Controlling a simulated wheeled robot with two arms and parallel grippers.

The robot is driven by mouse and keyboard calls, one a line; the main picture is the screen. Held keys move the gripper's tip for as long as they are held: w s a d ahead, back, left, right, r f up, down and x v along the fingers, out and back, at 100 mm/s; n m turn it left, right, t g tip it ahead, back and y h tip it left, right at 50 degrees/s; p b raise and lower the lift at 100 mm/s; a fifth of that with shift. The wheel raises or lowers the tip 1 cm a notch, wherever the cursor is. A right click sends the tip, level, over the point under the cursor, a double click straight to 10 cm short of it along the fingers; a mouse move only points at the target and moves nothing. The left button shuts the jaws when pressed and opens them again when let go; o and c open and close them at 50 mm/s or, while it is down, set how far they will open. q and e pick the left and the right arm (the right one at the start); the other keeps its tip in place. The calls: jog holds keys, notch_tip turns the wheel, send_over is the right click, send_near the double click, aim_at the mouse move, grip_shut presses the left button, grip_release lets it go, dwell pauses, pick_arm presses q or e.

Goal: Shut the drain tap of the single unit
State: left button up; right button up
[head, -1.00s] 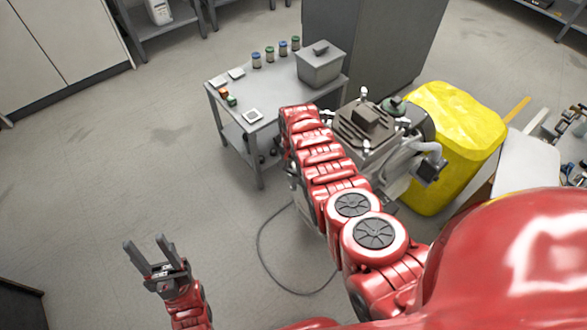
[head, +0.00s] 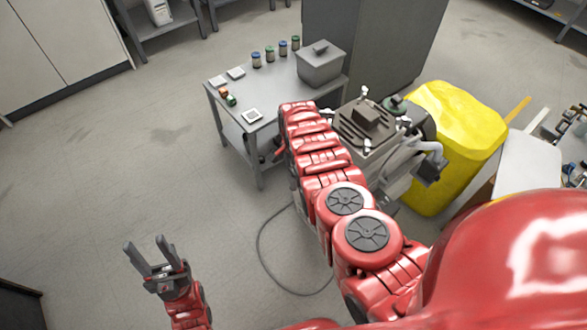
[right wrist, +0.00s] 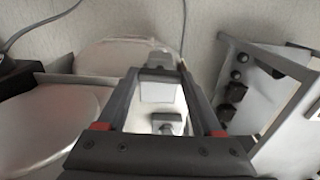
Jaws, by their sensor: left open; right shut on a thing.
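The compressor unit (head: 366,125), with a dark ribbed head, stands right of the small grey table, partly behind my right arm. In the head view my right gripper is hidden by its own arm. In the right wrist view my right gripper (right wrist: 161,72) is closed around a small pale grey piece (right wrist: 158,90), which seems to be the drain tap; its turn position cannot be told. A dark-ended fitting (right wrist: 167,126) shows between the fingers. Pale rounded tanks (right wrist: 45,128) lie beside and beyond. My left gripper (head: 144,243) is open and empty, over bare floor.
The grey table (head: 240,140) bears several small jars and a lidded grey box (head: 320,65). A yellow covered thing (head: 450,135) stands close right of the compressor. A cable (head: 262,255) loops on the floor. The left floor is clear.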

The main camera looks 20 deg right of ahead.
aim_at(293, 172)
jog(key=o, duration=1.4)
jog(key=shift+c, duration=0.2)
jog(key=shift+w+r+p, duration=0.1)
jog(key=shift+r+p, duration=0.2)
jog(key=shift+r, duration=0.25)
notch_tip(293, 172, up, 16)
jog(key=p, duration=0.3)
jog(key=shift+r, duration=0.15)
